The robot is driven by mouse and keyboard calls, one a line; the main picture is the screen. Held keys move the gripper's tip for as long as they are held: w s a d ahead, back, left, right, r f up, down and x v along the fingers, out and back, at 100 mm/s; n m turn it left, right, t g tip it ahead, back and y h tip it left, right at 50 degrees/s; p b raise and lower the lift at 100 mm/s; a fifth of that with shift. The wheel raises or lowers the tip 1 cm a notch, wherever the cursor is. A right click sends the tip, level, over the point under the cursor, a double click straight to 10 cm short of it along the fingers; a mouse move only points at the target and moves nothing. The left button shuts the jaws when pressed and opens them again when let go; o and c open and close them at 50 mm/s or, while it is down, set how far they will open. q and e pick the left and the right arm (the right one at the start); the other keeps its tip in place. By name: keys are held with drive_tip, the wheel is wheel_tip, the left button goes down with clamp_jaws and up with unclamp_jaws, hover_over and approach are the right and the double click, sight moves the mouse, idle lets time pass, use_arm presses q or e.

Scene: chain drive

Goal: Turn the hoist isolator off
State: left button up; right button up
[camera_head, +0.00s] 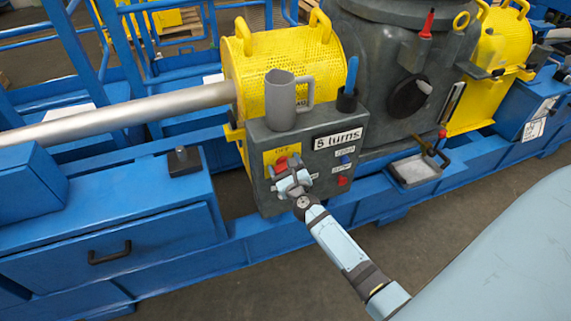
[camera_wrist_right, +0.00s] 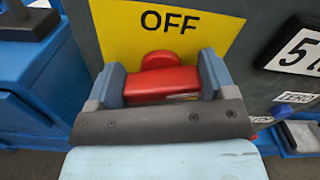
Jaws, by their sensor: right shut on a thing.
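The hoist isolator is a red handle (camera_wrist_right: 162,83) on a yellow plate (camera_wrist_right: 215,38) marked OFF, on the front of a grey control box (camera_head: 262,189). In the right wrist view the red handle lies crosswise between the two fingers of my right gripper (camera_wrist_right: 160,88), which is shut on it. In the head view my right gripper (camera_head: 290,182) is at the left part of the box front and hides part of the isolator. A round red part shows above the handle in the wrist view. My left gripper is not in view.
A grey jug (camera_head: 281,104) stands on top of the box beside a dark cup (camera_head: 347,101) with a blue tool. A "5 turns" display (camera_head: 338,139) and small labelled buttons (camera_head: 343,181) are right of my gripper. A blue drawer (camera_head: 110,248) lies to the left.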

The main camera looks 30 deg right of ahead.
drive_tip(key=n, duration=0.3)
drive_tip(key=n+p, duration=0.1)
drive_tip(key=n, duration=0.1)
drive_tip(key=shift+a+n+p, duration=0.2)
drive_tip(key=shift+n+p, duration=0.1)
drive_tip(key=shift+n, duration=0.1)
drive_tip(key=n+p, duration=0.1)
drive_tip(key=n, duration=0.2)
drive_tip(key=shift+a+f, duration=0.1)
drive_tip(key=shift+f, duration=0.05)
drive_tip(key=n+p, duration=0.1)
drive_tip(key=n, duration=0.2)
drive_tip(key=shift+f, duration=0.1)
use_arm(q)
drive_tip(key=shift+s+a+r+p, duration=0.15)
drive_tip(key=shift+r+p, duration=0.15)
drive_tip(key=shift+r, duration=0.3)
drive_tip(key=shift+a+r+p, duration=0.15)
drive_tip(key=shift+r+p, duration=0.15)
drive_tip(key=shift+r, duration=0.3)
use_arm(e)
drive_tip(key=shift+f+n, duration=0.15)
drive_tip(key=shift+n, duration=1.15)
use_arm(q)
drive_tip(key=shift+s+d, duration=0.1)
